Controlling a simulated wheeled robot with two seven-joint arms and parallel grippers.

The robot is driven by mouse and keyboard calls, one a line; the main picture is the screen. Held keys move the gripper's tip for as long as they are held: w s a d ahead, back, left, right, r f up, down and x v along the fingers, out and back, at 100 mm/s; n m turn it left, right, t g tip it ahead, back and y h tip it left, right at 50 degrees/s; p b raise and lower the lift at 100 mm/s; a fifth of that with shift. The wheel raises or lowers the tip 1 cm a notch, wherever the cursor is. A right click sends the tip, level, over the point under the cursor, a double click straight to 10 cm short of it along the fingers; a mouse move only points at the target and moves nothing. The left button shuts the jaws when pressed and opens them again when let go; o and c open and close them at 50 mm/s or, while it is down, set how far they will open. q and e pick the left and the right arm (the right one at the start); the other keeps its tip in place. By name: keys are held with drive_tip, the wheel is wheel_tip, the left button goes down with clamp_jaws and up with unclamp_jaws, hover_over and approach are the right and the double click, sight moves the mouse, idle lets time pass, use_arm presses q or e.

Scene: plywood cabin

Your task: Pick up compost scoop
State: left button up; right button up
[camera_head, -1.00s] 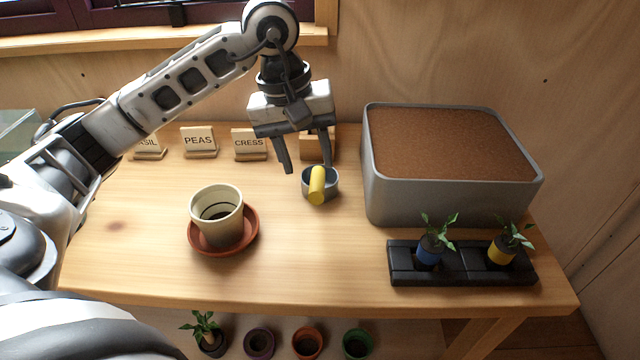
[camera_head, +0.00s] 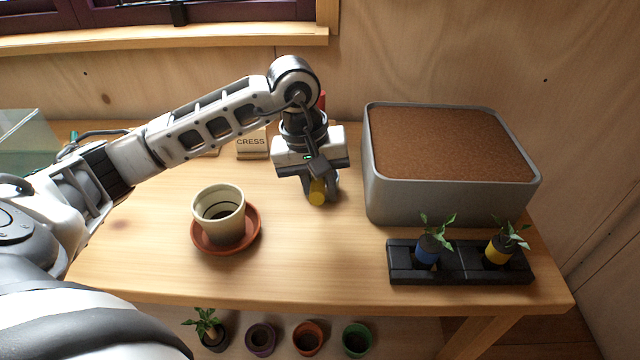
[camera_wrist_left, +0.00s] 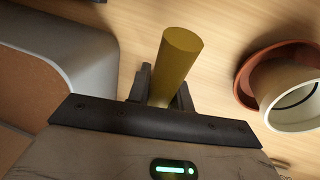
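The compost scoop (camera_head: 317,193) has a yellow handle and a grey metal cup. It is on the table, left of the big grey compost bin. My left gripper (camera_head: 320,184) is down at the scoop, its fingers close in on both sides of the handle. In the left wrist view the yellow handle (camera_wrist_left: 178,62) sticks out between the two fingers, which look closed on it. The gripper hides most of the cup. I cannot tell whether the scoop is clear of the table. My right gripper is not in view.
The compost bin (camera_head: 405,205) stands close to the right. A cream pot (camera_head: 220,207) on a terracotta saucer (camera_head: 254,230) is to the left. A black tray (camera_head: 458,270) with two seedlings lies at front right. The front middle of the table is clear.

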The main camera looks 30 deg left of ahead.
use_arm(q)
drive_tip(key=shift+c, duration=0.9)
drive_tip(key=shift+r, duration=0.1)
